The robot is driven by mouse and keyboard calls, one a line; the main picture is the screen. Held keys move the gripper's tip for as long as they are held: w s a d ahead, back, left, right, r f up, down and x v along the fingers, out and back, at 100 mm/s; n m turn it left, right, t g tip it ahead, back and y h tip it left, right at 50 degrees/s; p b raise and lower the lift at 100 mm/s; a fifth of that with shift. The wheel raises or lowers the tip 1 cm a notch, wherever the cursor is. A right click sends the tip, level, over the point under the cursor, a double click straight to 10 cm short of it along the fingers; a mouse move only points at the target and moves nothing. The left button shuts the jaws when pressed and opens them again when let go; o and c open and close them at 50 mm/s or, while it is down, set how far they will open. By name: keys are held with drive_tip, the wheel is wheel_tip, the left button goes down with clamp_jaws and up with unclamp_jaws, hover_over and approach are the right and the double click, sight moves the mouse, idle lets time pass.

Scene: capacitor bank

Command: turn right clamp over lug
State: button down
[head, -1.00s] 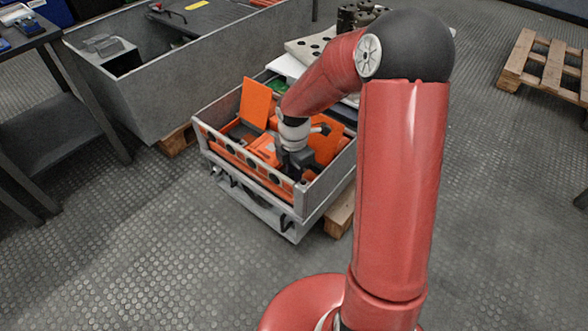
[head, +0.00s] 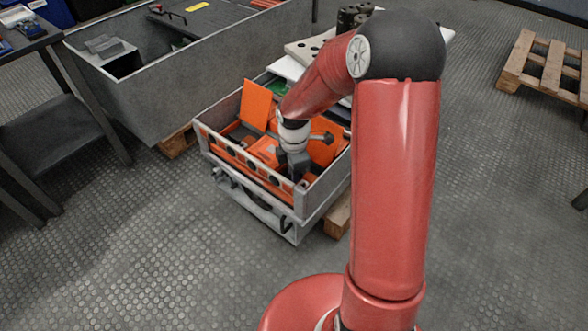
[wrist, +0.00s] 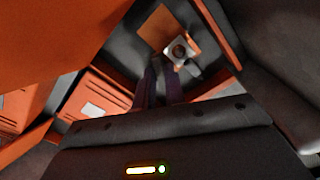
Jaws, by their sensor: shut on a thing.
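My gripper (head: 299,172) reaches down into the right part of a grey open-topped box with orange parts inside. In the wrist view its dark fingers (wrist: 162,75) are close together and shut on a small dark part, which I take to be the right clamp; the fingers hide most of it. Just beyond the fingertips a pale metal piece with a round dark centre (wrist: 180,51), perhaps the lug, sits against an orange-brown surface. I cannot tell whether the clamp lies over it. In the head view both are too small and hidden to make out.
The box's grey wall (head: 313,198) stands close to my gripper. Orange panels (head: 257,104) rise inside it, and another orange surface (wrist: 50,35) is near in the wrist view. A larger grey bin (head: 160,95) stands behind left. Open floor lies in front.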

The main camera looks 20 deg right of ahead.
drive_tip(key=m, duration=0.5)
drive_tip(key=shift+m, duration=0.3)
drive_tip(key=m, duration=0.6)
idle(0.4)
drive_tip(key=c, duration=1.7)
unclamp_jaws()
drive_tip(key=shift+c, duration=0.2)
drive_tip(key=shift+r+p, duration=0.95)
drive_tip(key=shift+r, duration=3)
